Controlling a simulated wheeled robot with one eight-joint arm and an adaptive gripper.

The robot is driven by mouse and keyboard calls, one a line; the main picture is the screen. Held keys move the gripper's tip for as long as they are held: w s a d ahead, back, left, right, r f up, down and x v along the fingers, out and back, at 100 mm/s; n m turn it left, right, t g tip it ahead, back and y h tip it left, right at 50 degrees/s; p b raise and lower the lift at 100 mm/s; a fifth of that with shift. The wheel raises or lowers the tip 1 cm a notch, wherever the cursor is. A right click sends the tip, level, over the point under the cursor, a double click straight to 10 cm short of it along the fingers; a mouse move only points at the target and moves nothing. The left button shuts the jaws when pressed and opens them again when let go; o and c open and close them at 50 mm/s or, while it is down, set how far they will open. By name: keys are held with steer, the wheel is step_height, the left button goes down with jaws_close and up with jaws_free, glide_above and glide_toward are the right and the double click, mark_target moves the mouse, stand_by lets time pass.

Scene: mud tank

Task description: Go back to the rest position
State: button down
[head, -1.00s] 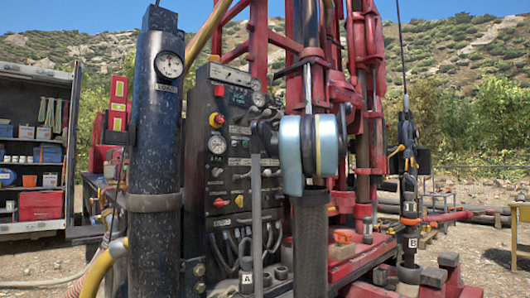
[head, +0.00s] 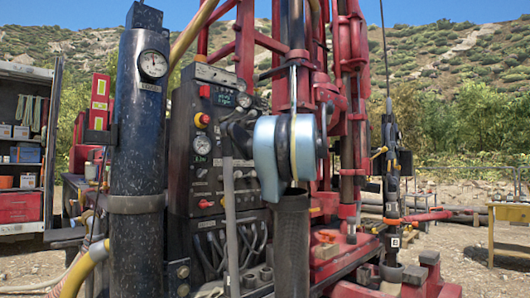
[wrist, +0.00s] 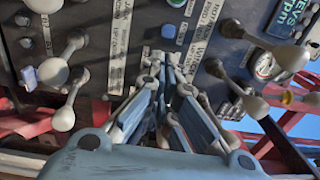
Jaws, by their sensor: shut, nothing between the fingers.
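My gripper (wrist: 168,68) shows in the wrist view with its blue-grey fingers together and nothing between them. It points at a dark control panel (wrist: 145,20) with white labels and several pale-knobbed levers (wrist: 62,118). The fingertips overlap the panel in the picture; I cannot tell whether they touch it. In the head view a pale blue and black part of my arm (head: 285,150) is in the middle, and my gripper cannot be made out there.
A black gauge cylinder (head: 138,150) stands at the left, beside a gauge panel (head: 203,150). The red drill rig (head: 350,100) fills the centre. A black tool (head: 391,160) stands upright at its right. A yellow stand (head: 491,225) and open gravel lie further right.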

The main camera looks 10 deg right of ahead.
steer(key=s+a+f+n+g+h, duration=0.1)
steer(key=s+a+f+n+g, duration=0.15)
steer(key=s+a+f, duration=0.55)
steer(key=s+a+f+n+g, duration=0.2)
steer(key=s+a+f+g, duration=0.3)
steer(key=f, duration=0.7)
steer(key=s+a+f+n+g+h, duration=0.1)
steer(key=s+a+f+n+g, duration=0.15)
steer(key=s+f, duration=0.65)
steer(key=s+d+f+n+g+h, duration=0.1)
steer(key=s+d+f+h, duration=0.1)
steer(key=s+f, duration=0.5)
steer(key=s+d+f+n+g+h, duration=0.1)
steer(key=s+d+f+n+h, duration=0.1)
steer(key=s+f, duration=0.6)
steer(key=s+d+f+n+g+h, duration=0.1)
steer(key=s+f, duration=0.7)
steer(key=f, duration=0.8)
steer(key=shift+d+f+n+g+h, duration=0.3)
steer(key=shift+d+n+g+h, duration=0.15)
steer(key=shift+d+h, duration=0.55)
steer(key=shift+a, duration=0.1)
steer(key=shift+w+f, duration=0.2)
steer(key=shift+w, duration=0.3)
